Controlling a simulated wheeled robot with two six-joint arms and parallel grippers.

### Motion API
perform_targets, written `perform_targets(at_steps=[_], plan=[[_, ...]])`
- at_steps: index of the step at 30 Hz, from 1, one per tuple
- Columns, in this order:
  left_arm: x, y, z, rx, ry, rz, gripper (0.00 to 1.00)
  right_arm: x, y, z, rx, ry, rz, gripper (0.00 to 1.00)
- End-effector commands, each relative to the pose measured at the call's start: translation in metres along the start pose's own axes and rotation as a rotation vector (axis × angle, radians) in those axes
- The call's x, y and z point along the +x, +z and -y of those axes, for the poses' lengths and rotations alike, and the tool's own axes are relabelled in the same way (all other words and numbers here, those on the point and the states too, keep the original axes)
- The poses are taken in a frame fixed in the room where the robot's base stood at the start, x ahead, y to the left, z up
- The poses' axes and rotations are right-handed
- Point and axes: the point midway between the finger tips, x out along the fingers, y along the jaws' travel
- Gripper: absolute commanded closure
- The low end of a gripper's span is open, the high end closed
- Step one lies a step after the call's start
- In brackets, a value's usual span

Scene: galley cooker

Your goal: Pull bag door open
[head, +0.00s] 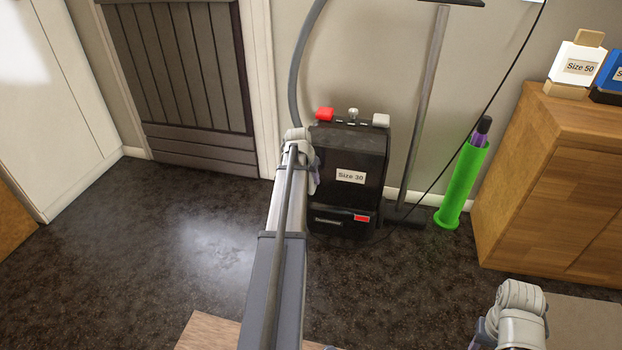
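A black vacuum unit (345,150) with a "Size 30" label stands on the floor against the wall. Its lower front has a panel (343,231) with a dark handle slot (328,221) and a red tab (361,218). The panel looks closed; I cannot tell whether this or the labelled front is the bag door. My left arm reaches up to the unit's left edge. My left gripper (314,172) overlaps that edge; its fingertips are mostly hidden, and contact is unclear. My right gripper (482,335) is low at the right, its fingers hidden, away from the unit.
A grey hose (296,75) rises behind the unit, and a grey pole (430,110) stands right of it. A green tube (462,185) and a wooden cabinet (545,180) with boxes (578,66) are farther right. A black cable hangs nearby. Dark floor (150,240) is clear at left.

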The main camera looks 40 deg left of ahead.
Motion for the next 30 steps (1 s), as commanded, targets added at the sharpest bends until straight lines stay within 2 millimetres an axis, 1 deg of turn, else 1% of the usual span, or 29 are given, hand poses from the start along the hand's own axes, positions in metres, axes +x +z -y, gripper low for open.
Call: perform_targets(at_steps=[1, 9, 30], plan=[[0.0, 0.0001, 0.0, 0.0, 0.0, 0.0, 0.7, 0.0, 0.0, 0.0, 0.0, 0.0, 0.0, 0.5], [0.0, 0.0001, 0.0, 0.0, 0.0, 0.0, 1.0, 0.0001, 0.0, 0.0, 0.0, 0.0, 0.0, 0.5], [0.0001, 0.0, -0.0002, 0.0, 0.0, 0.0, 1.0, 0.0001, 0.0, 0.0, 0.0, 0.0, 0.0, 0.5]])
